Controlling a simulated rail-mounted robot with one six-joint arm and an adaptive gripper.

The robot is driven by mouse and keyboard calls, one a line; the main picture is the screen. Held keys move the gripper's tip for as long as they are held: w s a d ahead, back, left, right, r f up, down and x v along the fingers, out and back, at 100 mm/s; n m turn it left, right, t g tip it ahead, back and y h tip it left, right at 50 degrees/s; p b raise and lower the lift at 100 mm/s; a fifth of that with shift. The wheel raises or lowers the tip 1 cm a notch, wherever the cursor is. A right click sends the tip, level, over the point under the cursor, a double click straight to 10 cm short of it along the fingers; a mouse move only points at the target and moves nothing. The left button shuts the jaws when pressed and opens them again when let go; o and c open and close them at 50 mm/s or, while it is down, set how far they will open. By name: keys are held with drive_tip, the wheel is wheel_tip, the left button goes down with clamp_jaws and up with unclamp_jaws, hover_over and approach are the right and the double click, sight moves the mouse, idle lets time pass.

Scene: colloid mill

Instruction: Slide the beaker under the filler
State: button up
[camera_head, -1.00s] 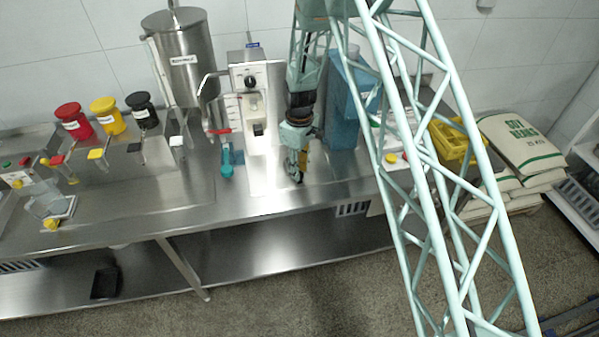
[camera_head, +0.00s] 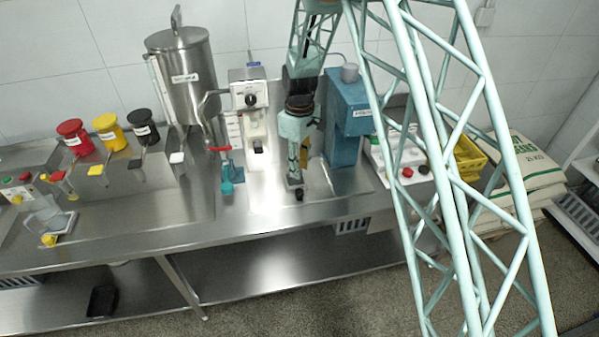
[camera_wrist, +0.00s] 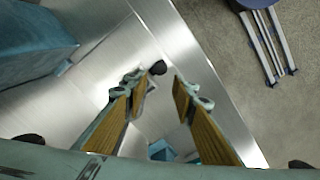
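My gripper (camera_head: 296,183) points down over the steel bench in the head view, in front of the blue machine. In the wrist view my gripper (camera_wrist: 158,88) has its two wood-coloured fingers apart, with no object clearly between them. A small black knob (camera_wrist: 158,68) lies just beyond the fingertips; it also shows below the gripper in the head view (camera_head: 299,195). A white dial-fronted machine (camera_head: 251,98), possibly the filler, stands left of my gripper. I cannot tell either for certain.
The blue machine (camera_head: 347,118) stands close behind and right of my gripper. A teal part (camera_head: 228,176) sits below a red lever (camera_head: 220,149) to the left. A steel tank (camera_head: 185,80) stands at the back. The bench front (camera_head: 130,215) is mostly clear.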

drive_tip(key=shift+r, duration=0.2)
drive_tip(key=shift+c, duration=0.2)
drive_tip(key=shift+c, duration=1.4)
drive_tip(key=shift+s+d+f, duration=0.15)
drive_tip(key=shift+s+d, duration=0.05)
drive_tip(key=shift+d, duration=0.15)
drive_tip(key=c, duration=0.5)
drive_tip(key=s+d+m, duration=0.1)
drive_tip(key=d+m, duration=0.1)
drive_tip(key=s+d+f+m+g, duration=0.1)
drive_tip(key=d+m, duration=0.1)
drive_tip(key=s+d+f+m+y, duration=0.1)
drive_tip(key=d+m, duration=0.1)
drive_tip(key=shift+s+d+g+b, duration=0.15)
drive_tip(key=shift+d+g+b, duration=0.15)
drive_tip(key=shift+g+b, duration=0.1)
clamp_jaws()
drive_tip(key=s+d+m+g+y+b, duration=0.1)
drive_tip(key=d+m+y, duration=0.1)
drive_tip(key=d+m, duration=0.35)
drive_tip(key=s+d+m+y+b, duration=0.1)
drive_tip(key=d+m+y+b, duration=0.15)
drive_tip(key=m, duration=0.55)
drive_tip(key=w+d+r+m+t+y+b, duration=0.2)
drive_tip(key=w+d+r+m+y+b, duration=0.1)
drive_tip(key=w+d+m, duration=0.4)
drive_tip(key=shift+d+r+m+y, duration=0.4)
drive_tip(key=shift+r+m+y, duration=0.05)
drive_tip(key=shift+m, duration=0.7)
